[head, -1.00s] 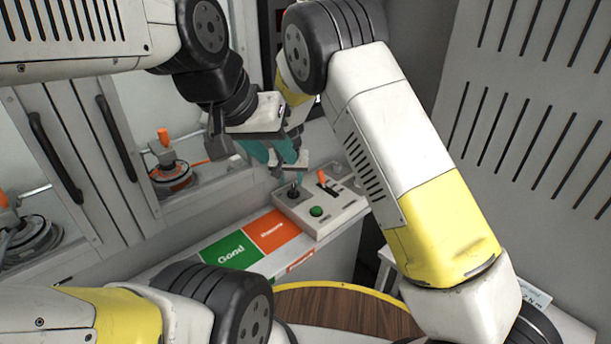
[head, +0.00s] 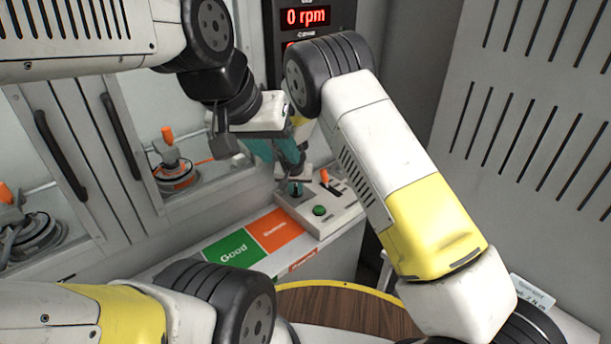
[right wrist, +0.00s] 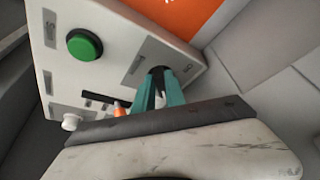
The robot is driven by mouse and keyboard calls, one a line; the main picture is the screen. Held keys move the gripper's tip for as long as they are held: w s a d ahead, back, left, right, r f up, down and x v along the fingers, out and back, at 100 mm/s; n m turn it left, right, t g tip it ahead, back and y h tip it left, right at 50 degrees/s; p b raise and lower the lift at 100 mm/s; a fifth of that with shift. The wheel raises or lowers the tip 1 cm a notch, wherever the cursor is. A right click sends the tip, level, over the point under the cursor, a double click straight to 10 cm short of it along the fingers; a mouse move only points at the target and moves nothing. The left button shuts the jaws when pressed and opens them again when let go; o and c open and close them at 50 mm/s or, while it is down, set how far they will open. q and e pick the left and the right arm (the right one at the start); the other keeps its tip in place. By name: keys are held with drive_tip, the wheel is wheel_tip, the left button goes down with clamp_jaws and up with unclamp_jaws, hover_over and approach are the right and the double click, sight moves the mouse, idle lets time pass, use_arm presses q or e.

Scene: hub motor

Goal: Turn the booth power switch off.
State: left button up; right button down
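The control box (head: 335,212) stands on the bench's far end, with a small switch (head: 296,189) at its left. In the right wrist view the switch base (right wrist: 160,73) sits between marks that look like I and 0. My right gripper (head: 292,176) is down at the switch, its teal fingers (right wrist: 160,92) close together over it with a narrow dark gap. They hide the lever, so its position and any grip on it are unclear. My left gripper (head: 263,150) is just left of and above the right one, partly overlapped; its opening is not clear.
The box also carries a green button (head: 319,210) and an orange-tipped lever (head: 325,176). Green Good (head: 233,250) and orange (head: 275,229) patches lie in front of the box. Orange-handled clamps (head: 172,160) stand left.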

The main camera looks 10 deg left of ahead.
drive_tip(key=shift+d, duration=0.1)
idle(0.3)
drive_tip(key=n+y, duration=0.1)
drive_tip(key=n, duration=0.3)
drive_tip(key=shift+w+d+n+y, duration=0.2)
drive_tip(key=shift+d+n+y, duration=0.2)
drive_tip(key=n, duration=0.1)
drive_tip(key=n+g+y, duration=0.1)
drive_tip(key=n, duration=0.2)
drive_tip(key=shift+w+d+g, duration=0.3)
drive_tip(key=n, duration=0.1)
drive_tip(key=n+g, duration=0.1)
drive_tip(key=n, duration=0.1)
drive_tip(key=n+y, duration=0.1)
drive_tip(key=n, duration=0.1)
drive_tip(key=shift+w+d+g, duration=0.15)
drive_tip(key=shift+w+g, duration=0.15)
drive_tip(key=shift+w, duration=0.05)
drive_tip(key=shift+w+n+g, duration=0.2)
drive_tip(key=shift+n+g, duration=0.25)
drive_tip(key=shift+n, duration=0.6)
drive_tip(key=shift+w+n+g, duration=0.15)
drive_tip(key=shift+n+g, duration=0.3)
drive_tip(key=shift+n, duration=0.6)
drive_tip(key=c, duration=1.4)
unclamp_jaws()
drive_tip(key=shift+v, duration=3.95)
